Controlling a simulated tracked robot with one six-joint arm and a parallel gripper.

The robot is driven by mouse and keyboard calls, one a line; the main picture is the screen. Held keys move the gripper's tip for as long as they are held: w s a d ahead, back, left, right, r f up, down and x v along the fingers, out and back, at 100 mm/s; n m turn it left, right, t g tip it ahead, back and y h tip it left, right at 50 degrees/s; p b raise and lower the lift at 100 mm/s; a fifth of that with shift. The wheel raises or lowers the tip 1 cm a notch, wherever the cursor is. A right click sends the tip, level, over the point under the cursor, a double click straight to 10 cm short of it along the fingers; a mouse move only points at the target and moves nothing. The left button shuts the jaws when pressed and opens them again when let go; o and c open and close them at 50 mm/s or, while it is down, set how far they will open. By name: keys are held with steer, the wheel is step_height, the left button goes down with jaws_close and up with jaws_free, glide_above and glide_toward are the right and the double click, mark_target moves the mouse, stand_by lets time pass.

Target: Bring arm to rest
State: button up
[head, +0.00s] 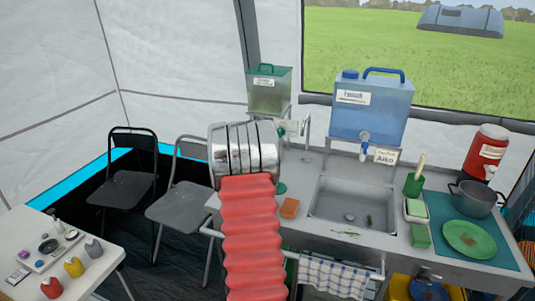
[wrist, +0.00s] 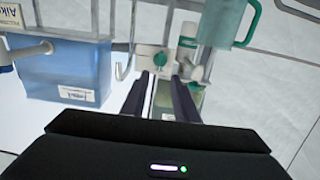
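My arm, with a red ribbed sleeve and a silver segmented upper part, rises in front of the counter in the head view. I cannot make out my gripper's fingers there, behind the arm. In the wrist view, my gripper (wrist: 163,92) shows two dark fingers standing apart with nothing held between them. The picture is upside down. Beyond the fingers are a green-tinted container (wrist: 163,100) and a white plate with a green knob (wrist: 157,57).
A blue water tank (head: 372,108) and a green tank (head: 268,92) stand behind the sink (head: 350,205). An orange sponge (head: 289,208) lies beside my arm. A green plate (head: 468,239) and pot (head: 474,198) are at right. Chairs (head: 130,188) and a white table (head: 30,222) are at left.

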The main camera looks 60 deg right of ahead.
steer(key=shift+a, duration=0.35)
stand_by(0.5)
